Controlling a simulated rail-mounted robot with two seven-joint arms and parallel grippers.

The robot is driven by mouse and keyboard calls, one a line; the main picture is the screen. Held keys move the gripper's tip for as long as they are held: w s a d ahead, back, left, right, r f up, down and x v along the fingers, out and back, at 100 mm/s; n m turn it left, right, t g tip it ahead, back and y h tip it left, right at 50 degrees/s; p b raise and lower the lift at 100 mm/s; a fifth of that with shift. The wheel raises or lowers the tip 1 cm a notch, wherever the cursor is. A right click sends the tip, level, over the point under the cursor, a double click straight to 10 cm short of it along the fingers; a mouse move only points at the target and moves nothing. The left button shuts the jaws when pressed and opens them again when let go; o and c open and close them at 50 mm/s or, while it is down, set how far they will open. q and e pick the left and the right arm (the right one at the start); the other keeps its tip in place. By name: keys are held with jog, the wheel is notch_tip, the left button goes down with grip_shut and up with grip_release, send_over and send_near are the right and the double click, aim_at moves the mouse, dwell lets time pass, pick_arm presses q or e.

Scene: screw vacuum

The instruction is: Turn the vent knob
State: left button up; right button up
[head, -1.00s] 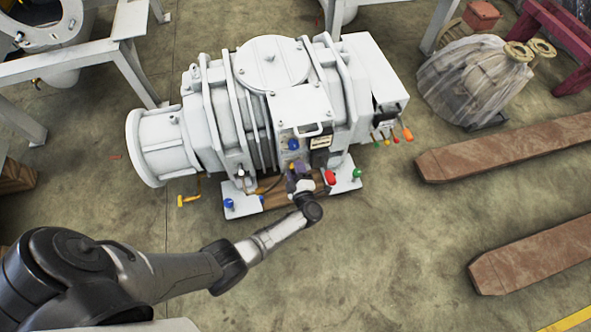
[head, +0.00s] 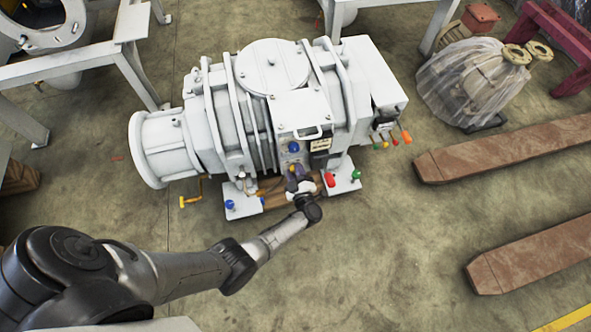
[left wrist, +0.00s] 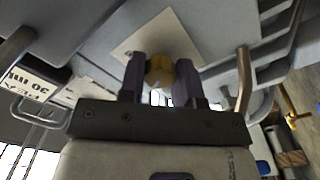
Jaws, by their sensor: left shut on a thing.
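The vacuum machine (head: 215,135) is a large white ribbed body on the floor in the middle of the head view. My left gripper (head: 293,171) reaches its front, low down, below a blue knob (head: 293,147). In the left wrist view my left gripper (left wrist: 160,80) has its two dark fingers on either side of a round brass-yellow knob (left wrist: 160,72), shut on it. A pale square plate (left wrist: 150,40) lies behind the knob. This knob, which I take for the vent knob, is hidden by the gripper in the head view. My right gripper is not in view.
A red knob (head: 330,180) and a green knob (head: 356,175) stand close right of the gripper. A blue knob (head: 230,204) and a yellow handle (head: 190,201) are to its left. Bent pipes flank the fingers in the wrist view. Floor in front is clear.

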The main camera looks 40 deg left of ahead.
pick_arm(q)
jog(key=shift+s+m+p, duration=0.1)
jog(key=shift+m+p, duration=1.2)
jog(key=shift+m, duration=4.9)
jog(key=shift+f, duration=0.1)
jog(key=o, duration=0.9)
